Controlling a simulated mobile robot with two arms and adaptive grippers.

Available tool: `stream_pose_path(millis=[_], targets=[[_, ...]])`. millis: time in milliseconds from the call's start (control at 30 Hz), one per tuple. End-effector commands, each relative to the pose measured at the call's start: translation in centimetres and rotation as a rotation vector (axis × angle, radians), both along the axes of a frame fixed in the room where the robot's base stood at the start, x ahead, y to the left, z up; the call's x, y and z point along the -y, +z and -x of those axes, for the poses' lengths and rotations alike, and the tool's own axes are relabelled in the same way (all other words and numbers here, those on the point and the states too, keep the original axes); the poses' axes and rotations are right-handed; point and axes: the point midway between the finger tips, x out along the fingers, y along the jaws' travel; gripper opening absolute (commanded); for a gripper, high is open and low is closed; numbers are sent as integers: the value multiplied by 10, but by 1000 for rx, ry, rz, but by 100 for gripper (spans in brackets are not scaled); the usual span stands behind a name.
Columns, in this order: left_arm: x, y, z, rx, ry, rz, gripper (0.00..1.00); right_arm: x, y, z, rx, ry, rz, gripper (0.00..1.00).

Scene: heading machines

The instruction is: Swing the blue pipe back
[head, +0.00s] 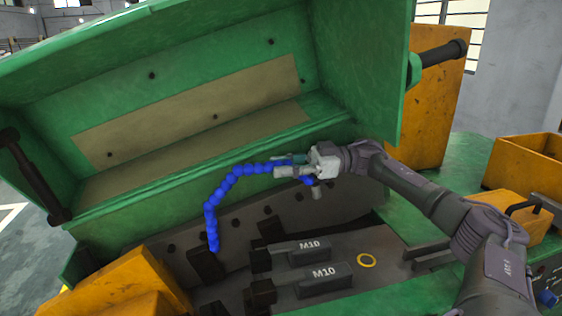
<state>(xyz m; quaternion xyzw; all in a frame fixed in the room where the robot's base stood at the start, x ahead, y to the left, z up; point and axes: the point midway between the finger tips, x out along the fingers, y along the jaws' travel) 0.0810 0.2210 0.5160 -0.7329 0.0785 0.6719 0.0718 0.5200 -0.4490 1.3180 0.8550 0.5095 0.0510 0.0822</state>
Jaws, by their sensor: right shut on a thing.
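The blue pipe (213,201) is a segmented, bead-like hose inside the green heading machine. It rises from a low point at the lower left, bends over, and runs right to my right gripper (290,166). My right gripper is shut on the pipe near its right end. A short bit of blue shows just below the gripper; the gripped part is partly hidden by the fingers. My left gripper is not in view.
The green lid (190,65) stands raised above the machine, with black handles (440,54) at its sides. Below the pipe are dark tool blocks marked M10 (318,273). Yellow-orange boxes (527,160) stand right, and a yellow part (120,287) is at lower left.

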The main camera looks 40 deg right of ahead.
Motion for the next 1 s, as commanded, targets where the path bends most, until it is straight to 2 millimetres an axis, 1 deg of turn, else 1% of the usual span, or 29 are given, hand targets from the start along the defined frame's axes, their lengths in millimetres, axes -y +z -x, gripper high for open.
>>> stream_pose_path(millis=[100,300,467,500,633,900,1000], targets=[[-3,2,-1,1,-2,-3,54,0,0,1,1,5,4,0],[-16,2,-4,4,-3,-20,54,0,0,1,2,6,5,0],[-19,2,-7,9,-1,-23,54,0,0,1,3,5,5,0],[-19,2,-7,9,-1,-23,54,0,0,0,3,5,5,28],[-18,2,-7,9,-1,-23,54,0,0,0,2,5,4,50],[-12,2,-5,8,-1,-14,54,-1,0,0,0,5,4,50],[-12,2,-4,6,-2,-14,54,3,-1,2,-1,4,4,50]])
